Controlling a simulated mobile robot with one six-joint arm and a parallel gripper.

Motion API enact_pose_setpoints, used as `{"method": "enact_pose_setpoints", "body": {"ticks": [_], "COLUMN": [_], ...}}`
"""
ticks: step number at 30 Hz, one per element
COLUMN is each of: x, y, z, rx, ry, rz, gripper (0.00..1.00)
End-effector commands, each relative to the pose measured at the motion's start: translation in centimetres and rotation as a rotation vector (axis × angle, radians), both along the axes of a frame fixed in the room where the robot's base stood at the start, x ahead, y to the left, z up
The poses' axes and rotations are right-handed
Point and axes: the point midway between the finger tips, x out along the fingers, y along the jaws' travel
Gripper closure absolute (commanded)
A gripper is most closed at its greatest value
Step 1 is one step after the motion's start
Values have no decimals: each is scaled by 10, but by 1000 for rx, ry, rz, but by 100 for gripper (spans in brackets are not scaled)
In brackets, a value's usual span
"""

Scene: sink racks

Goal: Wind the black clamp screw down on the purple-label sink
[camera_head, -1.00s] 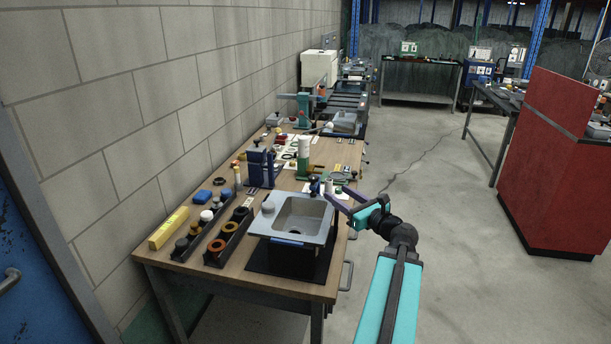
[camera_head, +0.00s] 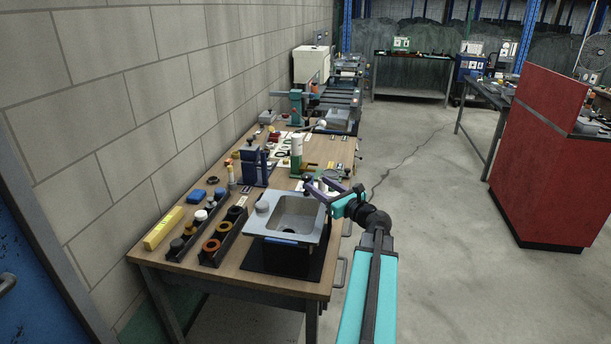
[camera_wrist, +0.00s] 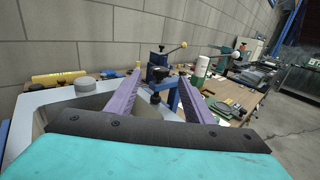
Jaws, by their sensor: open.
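A grey sink (camera_head: 254,228) with a square basin stands on the near end of the bench, over a dark block. Its grey rim also shows at the left of the wrist view (camera_wrist: 35,100). I cannot make out a purple label. My gripper (camera_head: 314,183) is open and empty by the sink's far right corner. In the wrist view its purple fingers (camera_wrist: 160,76) point at the screw, one on each side; contact is not clear.
Dark trays of rings and knobs (camera_head: 222,237) and a yellow box (camera_head: 164,228) lie left of the sink. A blue clamp stand (camera_head: 254,166) and a white-green cylinder (camera_head: 296,152) stand behind it. The floor right of the bench is clear.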

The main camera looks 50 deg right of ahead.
Motion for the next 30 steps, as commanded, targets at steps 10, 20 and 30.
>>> {"method": "enact_pose_setpoints", "body": {"ticks": [10,20,30], "x": [45,74,79], "y": [-8,-12,-11], "z": [2,1,0], "rx": [1,1,1], "ry": [-1,-1,-1], "rz": [1,1,1], "gripper": [52,52,52]}}
